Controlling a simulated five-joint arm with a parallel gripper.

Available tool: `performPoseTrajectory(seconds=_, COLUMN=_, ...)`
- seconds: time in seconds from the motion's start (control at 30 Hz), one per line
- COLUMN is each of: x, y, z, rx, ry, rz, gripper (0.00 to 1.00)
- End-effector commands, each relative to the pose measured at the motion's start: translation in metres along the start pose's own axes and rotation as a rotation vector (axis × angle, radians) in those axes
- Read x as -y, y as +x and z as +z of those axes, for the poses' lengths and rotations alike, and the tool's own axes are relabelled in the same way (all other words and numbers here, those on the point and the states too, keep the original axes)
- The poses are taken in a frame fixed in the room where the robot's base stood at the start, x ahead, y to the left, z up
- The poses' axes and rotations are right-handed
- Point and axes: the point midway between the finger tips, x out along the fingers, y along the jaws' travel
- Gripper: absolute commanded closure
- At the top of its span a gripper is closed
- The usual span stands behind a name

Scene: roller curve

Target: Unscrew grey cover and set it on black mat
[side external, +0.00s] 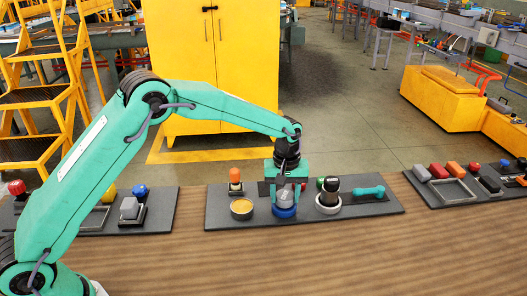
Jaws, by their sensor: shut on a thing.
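My gripper (287,190) points down over the middle board and is shut on the grey cover (285,203). The cover is a rounded grey piece sitting in or just above a blue ring-shaped base (285,212). I cannot tell whether the cover is still touching the base. A dark flat patch (263,188) shows partly behind my gripper, to its left. It may be the black mat, but I cannot tell for sure.
On the dark grey board (225,217) stand an orange-topped piece (235,180), a bowl of yellow bits (241,208), a black-topped piece in a white ring (329,195) and a teal-handled tool (369,191). Boards with other items lie left and right. The wooden table front (300,260) is clear.

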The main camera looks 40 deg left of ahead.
Motion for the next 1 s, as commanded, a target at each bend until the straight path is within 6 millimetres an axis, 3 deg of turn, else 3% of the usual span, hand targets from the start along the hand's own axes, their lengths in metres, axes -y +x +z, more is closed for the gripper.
performPoseTrajectory(seconds=0.03, x=0.0117, y=0.0041, z=-0.0040, rx=0.015, ry=-0.055, rz=-0.021, gripper=0.80)
performPoseTrajectory(seconds=0.3, x=0.0118, y=0.0044, z=-0.0039, rx=0.014, ry=-0.220, rz=-0.022, gripper=0.84)
performPoseTrajectory(seconds=0.73, x=0.0118, y=0.0045, z=-0.0039, rx=0.014, ry=-0.245, rz=-0.023, gripper=0.84)
performPoseTrajectory(seconds=0.93, x=0.0118, y=0.0045, z=-0.0039, rx=0.012, ry=-0.351, rz=-0.024, gripper=0.84)
performPoseTrajectory(seconds=0.97, x=0.0118, y=0.0045, z=-0.0039, rx=0.012, ry=-0.373, rz=-0.024, gripper=0.88)
performPoseTrajectory(seconds=1.0, x=0.0115, y=0.0045, z=-0.0038, rx=0.012, ry=-0.367, rz=-0.023, gripper=0.60)
